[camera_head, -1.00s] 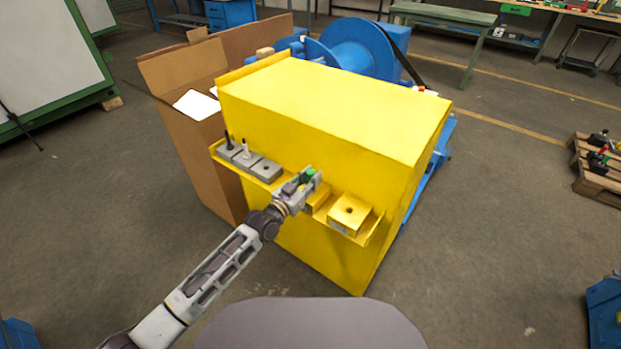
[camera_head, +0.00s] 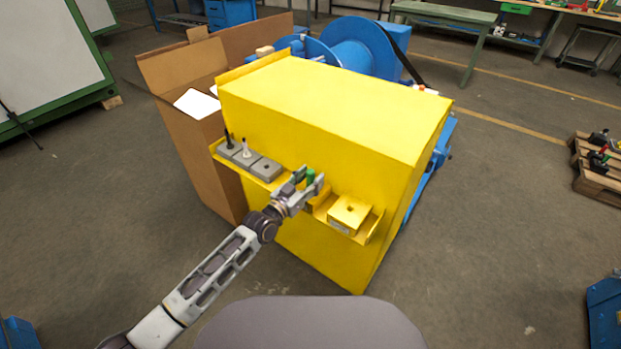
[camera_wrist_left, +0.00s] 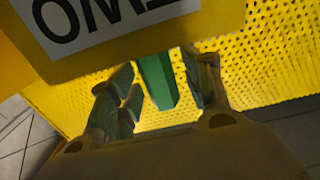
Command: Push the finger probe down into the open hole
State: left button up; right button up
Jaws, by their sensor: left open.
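The finger probe, a bright green peg (camera_head: 311,177), stands between the spread fingers of my left gripper (camera_head: 308,180). In the left wrist view the green probe (camera_wrist_left: 157,82) shows between the two dark finger pads, with gaps on both sides. My left gripper (camera_wrist_left: 160,95) is open around it. The probe's lower end and what it rests in are hidden, so I cannot tell how deep it sits. My right gripper is out of view.
The blocks stand on a narrow yellow ledge (camera_head: 372,232) on the front of a large yellow housing (camera_head: 330,100). Black (camera_head: 229,141) and white (camera_head: 246,149) pegs stand in grey blocks at its left end. A cardboard box (camera_head: 190,150) stands to the left.

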pick_arm(q)
jog(key=v, duration=1.1)
dwell(0.3)
jog(key=shift+s+a, duration=0.1)
jog(key=shift+s, duration=0.1)
dwell(0.8)
